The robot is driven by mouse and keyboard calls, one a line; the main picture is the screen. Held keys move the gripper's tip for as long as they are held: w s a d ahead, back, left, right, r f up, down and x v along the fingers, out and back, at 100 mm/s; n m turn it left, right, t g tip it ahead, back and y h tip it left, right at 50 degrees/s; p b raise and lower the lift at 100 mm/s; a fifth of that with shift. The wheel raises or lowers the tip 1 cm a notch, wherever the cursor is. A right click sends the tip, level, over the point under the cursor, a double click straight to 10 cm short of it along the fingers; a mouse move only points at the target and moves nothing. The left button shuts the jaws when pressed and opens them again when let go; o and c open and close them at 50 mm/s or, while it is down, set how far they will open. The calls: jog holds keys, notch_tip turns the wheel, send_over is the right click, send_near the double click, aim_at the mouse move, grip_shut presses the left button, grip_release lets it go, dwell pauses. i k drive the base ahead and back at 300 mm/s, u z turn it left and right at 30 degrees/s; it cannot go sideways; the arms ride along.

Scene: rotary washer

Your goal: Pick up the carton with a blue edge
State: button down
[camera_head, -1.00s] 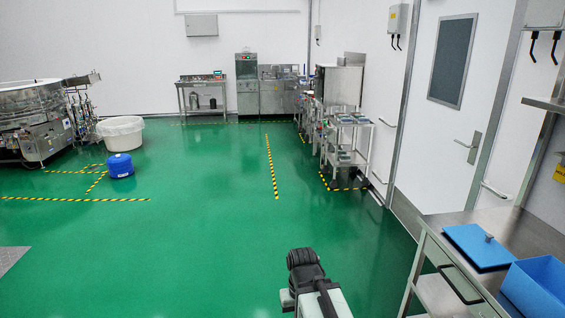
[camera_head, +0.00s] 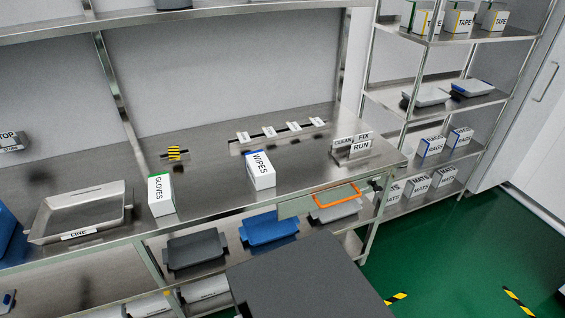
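A white carton labelled WIPES (camera_head: 262,172) with a blue edge along its top stands upright on the steel workbench (camera_head: 215,190), near the middle of the view. Another white carton, labelled GLOVES (camera_head: 161,195), has a green edge and stands to its left, apart from it. Smaller white boxes with blue edges (camera_head: 432,146) sit on the rack at the right; their print is hard to read. My gripper is not in view.
A steel tray (camera_head: 85,219) lies on the bench at left. Signs reading CLEAN, FIX and RUN (camera_head: 352,150) stand at the right end. Grey and blue bins (camera_head: 268,230) sit below the top. Green floor shows at lower right.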

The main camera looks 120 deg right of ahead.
aim_at(261, 172)
jog(key=u, duration=0.05)
jog(key=k, duration=0.2)
jog(key=u, duration=0.75)
jog(key=i, duration=1.85)
jog(key=z, duration=5.15)
jog(key=i, duration=1)
jog(key=z, duration=0.1)
